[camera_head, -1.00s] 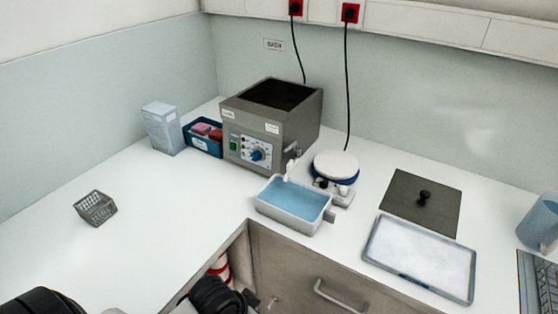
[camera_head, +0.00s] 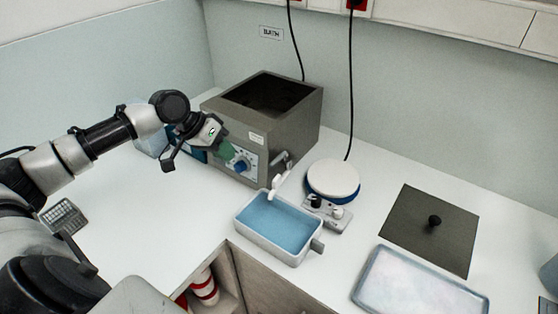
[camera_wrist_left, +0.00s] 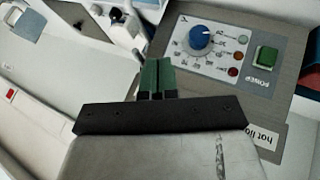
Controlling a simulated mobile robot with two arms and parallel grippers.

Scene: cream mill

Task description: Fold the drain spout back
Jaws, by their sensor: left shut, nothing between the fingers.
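The grey water bath (camera_head: 262,132) stands at the back with its control panel facing me. Its drain spout (camera_head: 276,186) comes off the front right side, and its white end hangs over the tub of blue water (camera_head: 278,222). My left gripper (camera_head: 226,150) is in front of the panel, left of the spout and apart from it. In the left wrist view its green fingers (camera_wrist_left: 157,76) are shut together with nothing between them, beside the panel's blue knob (camera_wrist_left: 200,37). My right gripper is not in view.
A round white-topped device (camera_head: 333,180) stands right of the spout. A dark lid (camera_head: 432,228) and a shallow tray (camera_head: 420,288) lie further right. A wire basket (camera_head: 63,217) is at left, below my arm. Open counter lies at the front left.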

